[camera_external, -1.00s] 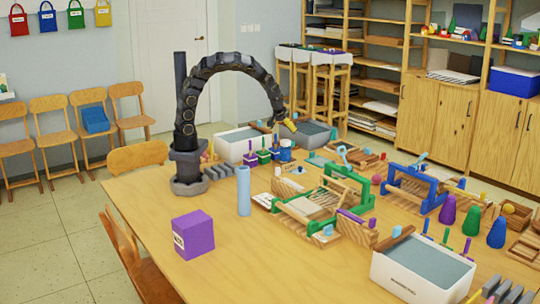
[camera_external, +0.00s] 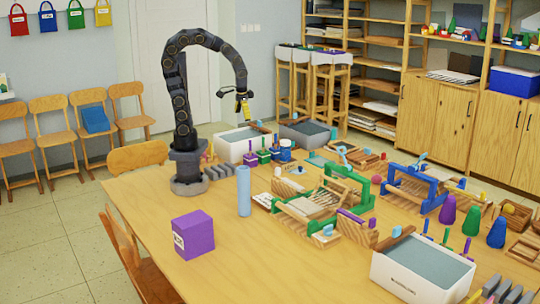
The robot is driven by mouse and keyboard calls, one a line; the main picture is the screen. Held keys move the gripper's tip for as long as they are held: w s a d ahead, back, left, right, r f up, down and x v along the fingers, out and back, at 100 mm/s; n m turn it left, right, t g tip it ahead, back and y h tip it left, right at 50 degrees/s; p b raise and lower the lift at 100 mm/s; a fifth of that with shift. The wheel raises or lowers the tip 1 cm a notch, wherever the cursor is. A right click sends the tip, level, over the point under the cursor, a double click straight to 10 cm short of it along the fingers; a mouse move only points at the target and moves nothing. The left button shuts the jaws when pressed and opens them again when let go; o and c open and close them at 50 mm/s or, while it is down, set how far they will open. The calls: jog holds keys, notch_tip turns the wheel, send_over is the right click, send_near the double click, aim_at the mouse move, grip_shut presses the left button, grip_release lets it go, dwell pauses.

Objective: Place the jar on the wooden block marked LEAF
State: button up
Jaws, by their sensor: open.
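My gripper (camera_external: 243,114) hangs from the arched arm above the back left of the table, pointing down. It is open, with nothing seen between its fingers, and is clear of the objects below. A small blue container with a pale label, which looks like the jar (camera_external: 286,151), stands on the table to the right of and below my gripper. Wooden blocks stand farther forward, one near the middle (camera_external: 288,189) and one at the right front (camera_external: 357,230). The lettering is too small to read, so I cannot tell which block is marked LEAF.
A white bin (camera_external: 236,148) and a grey bin (camera_external: 305,133) stand near the gripper. Green (camera_external: 318,200) and blue (camera_external: 415,188) frames crowd the middle and right. A light-blue cylinder (camera_external: 243,190) and purple box (camera_external: 193,235) stand at left.

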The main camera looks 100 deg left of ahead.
jog(key=s+d+r+m+g, duration=0.1)
jog(key=s+d+m, duration=0.4)
jog(key=s, duration=0.6)
jog(key=shift+d+m+g, duration=0.15)
jog(key=shift+m+g, duration=0.25)
jog(key=shift+m, duration=0.3)
